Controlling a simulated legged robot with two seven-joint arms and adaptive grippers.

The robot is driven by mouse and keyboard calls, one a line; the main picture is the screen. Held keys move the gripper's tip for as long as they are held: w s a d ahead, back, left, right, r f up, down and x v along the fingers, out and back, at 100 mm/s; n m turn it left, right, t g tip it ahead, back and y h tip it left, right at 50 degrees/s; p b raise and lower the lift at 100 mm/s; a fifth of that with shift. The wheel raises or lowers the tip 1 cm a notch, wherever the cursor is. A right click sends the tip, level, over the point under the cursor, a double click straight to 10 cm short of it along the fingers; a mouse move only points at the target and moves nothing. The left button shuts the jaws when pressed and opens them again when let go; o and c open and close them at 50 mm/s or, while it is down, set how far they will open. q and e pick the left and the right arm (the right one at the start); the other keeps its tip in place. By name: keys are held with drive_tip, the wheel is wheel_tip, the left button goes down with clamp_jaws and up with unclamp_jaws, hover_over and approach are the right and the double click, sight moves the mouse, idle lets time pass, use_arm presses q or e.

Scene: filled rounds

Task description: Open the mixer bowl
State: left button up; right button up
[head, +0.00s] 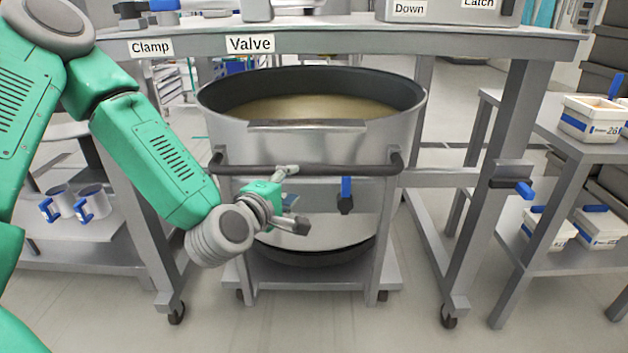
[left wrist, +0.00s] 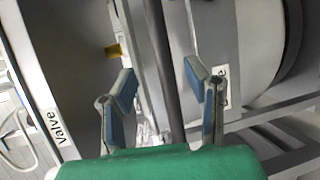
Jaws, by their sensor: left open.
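The mixer bowl (head: 400,120) is a large grey steel vessel with a dark rim. It stands upright under the bench, its top uncovered, with a tan filling (head: 310,106) inside. A dark horizontal bar (head: 340,170) runs across its front, and a blue-handled lever (head: 346,187) hangs below the bar. My left gripper (head: 295,199) is in front of the bowl at about bar height, open. In the left wrist view a dark bar (left wrist: 163,65) passes between or behind the open fingers of the left gripper (left wrist: 161,72); contact cannot be told. My right gripper is not in view.
A grey bench (head: 480,42) with "Clamp" and "Valve" (head: 250,43) labels spans above the bowl. A blue-tipped latch (head: 522,188) sits on the right bench leg. White tubs (head: 592,118) stand on a right-hand table, and steel mugs (head: 91,203) on a left shelf. Front floor is clear.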

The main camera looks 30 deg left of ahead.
sight(302, 174)
use_arm(q)
drive_tip(key=x, duration=0.3)
drive_tip(key=a+b+x, duration=0.1)
drive_tip(key=x, duration=0.5)
drive_tip(key=shift+w+a+f+b, duration=0.1)
drive_tip(key=shift+a+f+b, duration=0.2)
drive_tip(key=shift+b, duration=0.1)
drive_tip(key=shift+w+d+r, duration=0.15)
drive_tip(key=shift+w+d, duration=0.15)
drive_tip(key=shift+d, duration=0.2)
drive_tip(key=shift+a, duration=0.25)
drive_tip(key=shift+c, duration=0.5)
drive_tip(key=shift+a+f, duration=0.2)
drive_tip(key=shift+a, duration=0.15)
clamp_jaws()
drive_tip(key=shift+d, duration=0.15)
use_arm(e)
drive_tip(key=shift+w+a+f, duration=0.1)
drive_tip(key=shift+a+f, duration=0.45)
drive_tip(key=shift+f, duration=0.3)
